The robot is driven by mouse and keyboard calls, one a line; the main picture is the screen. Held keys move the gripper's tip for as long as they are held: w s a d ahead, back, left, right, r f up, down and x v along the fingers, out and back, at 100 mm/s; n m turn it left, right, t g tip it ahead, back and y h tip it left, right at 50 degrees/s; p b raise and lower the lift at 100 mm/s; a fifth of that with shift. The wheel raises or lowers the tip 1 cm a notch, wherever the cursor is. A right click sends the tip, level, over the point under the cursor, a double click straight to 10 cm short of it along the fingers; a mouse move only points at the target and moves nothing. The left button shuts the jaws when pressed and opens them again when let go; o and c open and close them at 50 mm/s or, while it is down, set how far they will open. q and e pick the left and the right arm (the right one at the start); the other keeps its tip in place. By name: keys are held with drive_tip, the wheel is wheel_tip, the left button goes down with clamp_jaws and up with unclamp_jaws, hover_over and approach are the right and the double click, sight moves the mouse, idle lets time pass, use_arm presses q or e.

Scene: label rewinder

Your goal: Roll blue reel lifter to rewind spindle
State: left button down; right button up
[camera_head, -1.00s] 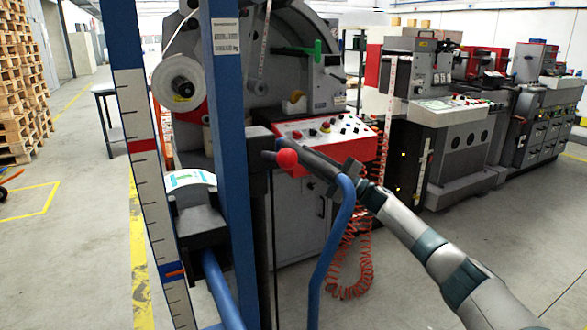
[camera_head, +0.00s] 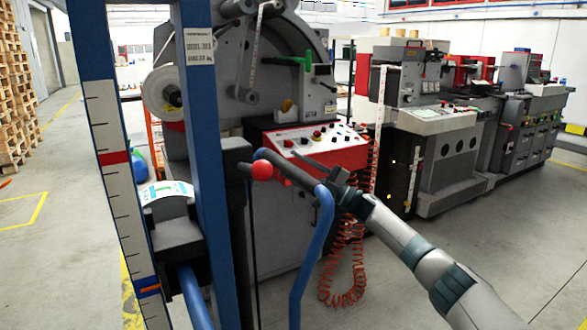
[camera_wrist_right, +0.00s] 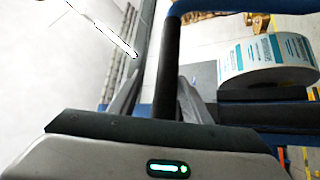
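The blue reel lifter (camera_head: 198,130) stands upright close in front of me, left of centre in the head view. A label reel (camera_head: 165,191) rests on its carrier; the reel also shows in the wrist view (camera_wrist_right: 265,55). My right gripper (camera_head: 335,182) is at the lifter's handle, and its fingers (camera_wrist_right: 160,78) straddle the black grip bar (camera_wrist_right: 168,60) and appear shut on it. The rewinder behind carries a white reel (camera_head: 158,92) with a dark core, partly hidden by the lifter's mast. I cannot tell which shaft is the rewind spindle. My left gripper is not in view.
The rewinder's red control panel (camera_head: 315,145) and coiled red cable (camera_head: 345,270) are just beyond the handle. More machines (camera_head: 440,150) line the right back. Pallets (camera_head: 18,90) are stacked at far left. Floor is clear at left and lower right.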

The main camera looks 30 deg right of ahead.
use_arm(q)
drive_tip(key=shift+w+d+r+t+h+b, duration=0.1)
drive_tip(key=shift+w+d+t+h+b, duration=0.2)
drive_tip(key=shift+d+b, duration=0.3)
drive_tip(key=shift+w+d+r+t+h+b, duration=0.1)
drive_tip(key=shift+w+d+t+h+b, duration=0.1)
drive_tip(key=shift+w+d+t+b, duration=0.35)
use_arm(e)
drive_tip(key=v, duration=1.7)
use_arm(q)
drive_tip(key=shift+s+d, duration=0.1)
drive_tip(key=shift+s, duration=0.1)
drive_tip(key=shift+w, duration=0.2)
use_arm(e)
drive_tip(key=shift+a, duration=0.1)
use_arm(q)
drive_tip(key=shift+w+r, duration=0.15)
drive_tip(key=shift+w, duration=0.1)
use_arm(e)
drive_tip(key=shift+f, duration=0.1)
